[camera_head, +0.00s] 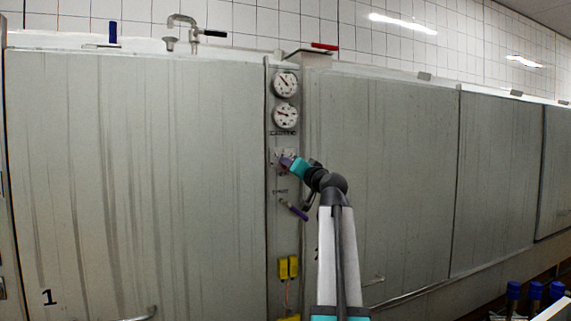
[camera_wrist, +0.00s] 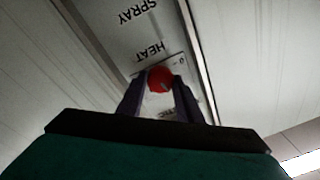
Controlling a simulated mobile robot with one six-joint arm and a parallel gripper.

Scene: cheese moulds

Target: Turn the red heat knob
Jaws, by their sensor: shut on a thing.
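The red heat knob (camera_wrist: 160,78) shows in the wrist view, beside the upside-down word HEAT on a grey panel. My gripper (camera_wrist: 160,88) has one dark finger on each side of the knob and is shut on it. In the head view my gripper (camera_head: 286,162) reaches the narrow control panel (camera_head: 283,234) below two gauges. There the gripper hides the knob.
Two round dial gauges (camera_head: 285,83) sit above the gripper. A lever with a dark purple handle (camera_head: 294,210) sticks out just below it, and yellow boxes (camera_head: 288,267) are lower. Large grey tank walls (camera_head: 150,180) stand on both sides.

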